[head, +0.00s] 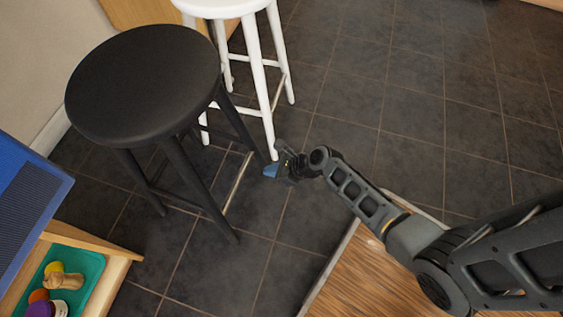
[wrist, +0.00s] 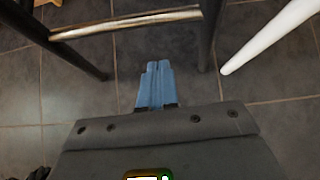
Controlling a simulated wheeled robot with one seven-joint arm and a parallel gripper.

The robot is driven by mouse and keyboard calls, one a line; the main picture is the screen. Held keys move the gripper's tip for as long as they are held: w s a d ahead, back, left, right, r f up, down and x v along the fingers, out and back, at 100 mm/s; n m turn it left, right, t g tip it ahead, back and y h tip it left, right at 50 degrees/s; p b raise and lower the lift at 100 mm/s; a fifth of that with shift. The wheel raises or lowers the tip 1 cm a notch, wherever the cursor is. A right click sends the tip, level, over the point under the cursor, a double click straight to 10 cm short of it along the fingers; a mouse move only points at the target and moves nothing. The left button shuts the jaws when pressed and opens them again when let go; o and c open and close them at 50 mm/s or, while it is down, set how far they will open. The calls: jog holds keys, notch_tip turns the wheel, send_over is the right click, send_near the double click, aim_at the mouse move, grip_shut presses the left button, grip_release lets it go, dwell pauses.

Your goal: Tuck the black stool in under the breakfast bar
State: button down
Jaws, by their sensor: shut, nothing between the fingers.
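The black stool (head: 145,80) stands upright at left in the head view, with a round seat, dark legs and a metal foot bar (head: 238,182). My gripper (head: 271,171) is low near the floor, just right of a stool leg; its blue fingers are shut and empty. In the wrist view the fingers (wrist: 156,85) point toward the gap between two dark stool legs (wrist: 62,42), below the foot bar (wrist: 125,22). I cannot tell whether they touch the stool. I cannot clearly identify the breakfast bar.
A white stool (head: 257,60) stands just behind the black one; its leg (wrist: 270,35) shows in the wrist view. A wooden surface (head: 345,275) lies at bottom centre. An open wooden compartment (head: 95,243) holds a green tray (head: 88,283). Tiled floor is clear at upper right.

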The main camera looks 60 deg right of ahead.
jog(key=shift+w+a+f+b, duration=0.25)
jog(key=shift+w+a, duration=0.05)
jog(key=shift+w, duration=0.55)
jog(key=shift+w+a+f+b, duration=0.2)
jog(key=shift+w+a+b, duration=0.1)
jog(key=shift+w, duration=0.55)
jog(key=shift+w+a+f+b, duration=0.2)
jog(key=shift+w+a+f, duration=0.1)
jog(key=shift+w, duration=0.55)
